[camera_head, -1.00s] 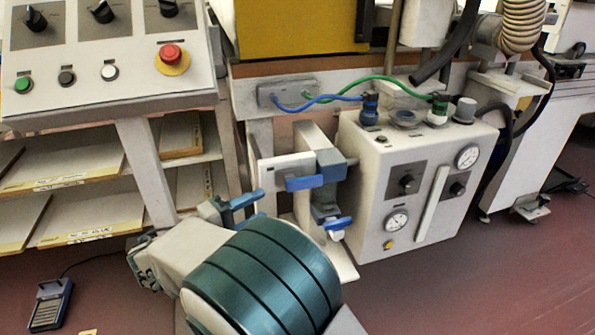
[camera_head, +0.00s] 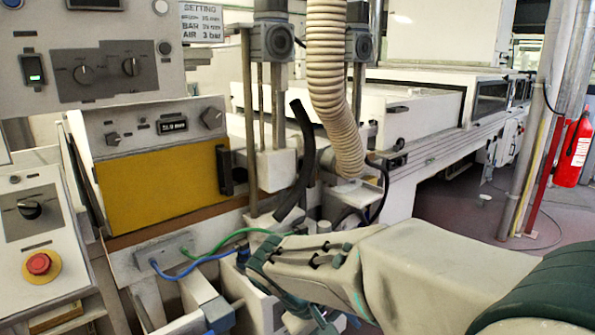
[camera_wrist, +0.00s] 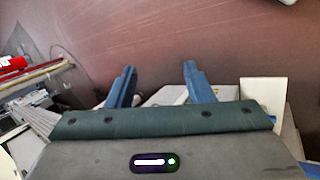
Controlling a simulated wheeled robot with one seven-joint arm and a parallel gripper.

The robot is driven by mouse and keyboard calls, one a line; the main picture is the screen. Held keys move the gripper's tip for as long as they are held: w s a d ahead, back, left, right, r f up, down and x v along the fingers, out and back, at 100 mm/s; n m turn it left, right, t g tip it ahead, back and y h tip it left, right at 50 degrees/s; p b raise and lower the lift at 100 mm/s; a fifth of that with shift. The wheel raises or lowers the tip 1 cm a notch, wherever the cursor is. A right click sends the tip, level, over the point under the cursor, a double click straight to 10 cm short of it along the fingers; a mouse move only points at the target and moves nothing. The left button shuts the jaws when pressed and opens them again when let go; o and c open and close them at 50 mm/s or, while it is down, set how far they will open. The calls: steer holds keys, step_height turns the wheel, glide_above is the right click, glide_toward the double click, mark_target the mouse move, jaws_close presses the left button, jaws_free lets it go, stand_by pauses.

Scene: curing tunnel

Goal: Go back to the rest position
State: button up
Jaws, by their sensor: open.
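My gripper (camera_wrist: 158,82) shows in the wrist view with two blue fingers set well apart. Nothing is between them. They point over the dark red floor (camera_wrist: 205,35), and pale surfaces lie just behind and below them. In the head view my arm reaches in from the lower right, bent in front of the machine's lower front. The fingers cannot be made out clearly there.
A panel with a red stop button (camera_head: 38,264) stands at left. A yellow-fronted unit (camera_head: 160,190), a ribbed hose (camera_head: 330,85) and blue and green tubes stand behind my arm. A red extinguisher (camera_head: 574,150) and open floor are at right.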

steer(key=s+d+r+m+y+p, duration=0.3)
steer(key=s+r+p, duration=0.1)
steer(key=r+p, duration=0.1)
steer(key=s+d+r+m+t+y+p, duration=0.1)
steer(key=s+d+r+m+y+p, duration=0.1)
steer(key=s+d+r+y+p, duration=0.1)
step_height(320, 180, up, 4)
steer(key=s+d+p, duration=0.1)
steer(key=s+p, duration=0.1)
steer(key=p, duration=0.1)
steer(key=shift+s+d+m, duration=0.2)
steer(key=shift+d+m, duration=0.1)
steer(key=shift+m, duration=0.1)
